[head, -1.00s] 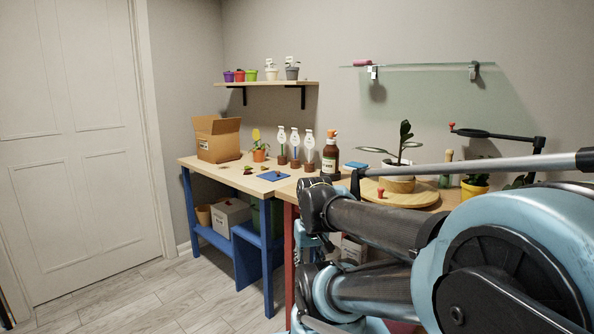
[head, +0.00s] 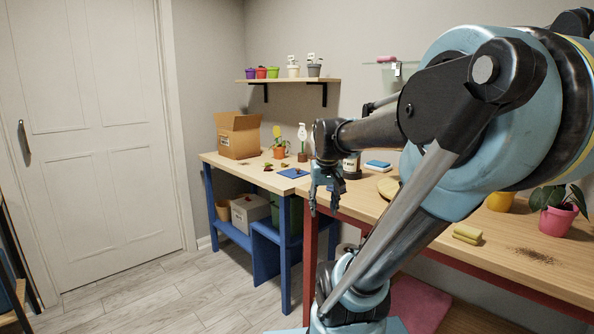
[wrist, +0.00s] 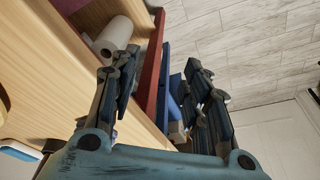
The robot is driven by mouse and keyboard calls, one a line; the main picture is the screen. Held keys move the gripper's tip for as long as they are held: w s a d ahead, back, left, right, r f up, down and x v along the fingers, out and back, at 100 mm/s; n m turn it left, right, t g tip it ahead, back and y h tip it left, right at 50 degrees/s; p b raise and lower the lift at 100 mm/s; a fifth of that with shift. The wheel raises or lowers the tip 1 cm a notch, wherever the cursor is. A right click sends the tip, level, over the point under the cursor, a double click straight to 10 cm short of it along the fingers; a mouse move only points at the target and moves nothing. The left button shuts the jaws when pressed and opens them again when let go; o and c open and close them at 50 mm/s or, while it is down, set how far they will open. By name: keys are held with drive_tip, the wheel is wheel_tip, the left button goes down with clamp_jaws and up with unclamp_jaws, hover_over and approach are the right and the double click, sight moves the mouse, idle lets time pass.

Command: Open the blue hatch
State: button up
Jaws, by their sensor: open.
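A blue panel (head: 267,256), which looks like the blue hatch, stands below the left workbench at the right end of its lower blue shelf (head: 233,236). Its handle and hinges cannot be made out, and a blue leg partly covers it. My gripper (head: 323,208) points down in front of the benches, right of the panel and apart from it. In the wrist view my gripper's fingers (wrist: 160,68) are spread with nothing held between them. Blue bench parts (wrist: 175,88) show beyond them, but I cannot tell whether these include the hatch.
The red-framed bench (head: 485,252) stands at right, with a yellow sponge (head: 467,234) and pink pot (head: 558,219) on top. A cardboard box (head: 239,136) and plants stand on the left bench. A white box (head: 247,212) sits underneath. Floor (head: 160,290) is clear at left.

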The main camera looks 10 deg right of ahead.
drive_tip(key=w+r, duration=0.7)
drive_tip(key=w, duration=0.6)
wheel_tip(320, 180, up, 3)
drive_tip(key=m+t, duration=0.2)
hover_over(298, 169)
drive_tip(key=s+a, duration=0.1)
drive_tip(key=s, duration=0.5)
drive_tip(key=x, duration=1.6)
drive_tip(key=shift+s+d+f, duration=0.3)
drive_tip(key=shift+s+d, duration=0.05)
clamp_jaws()
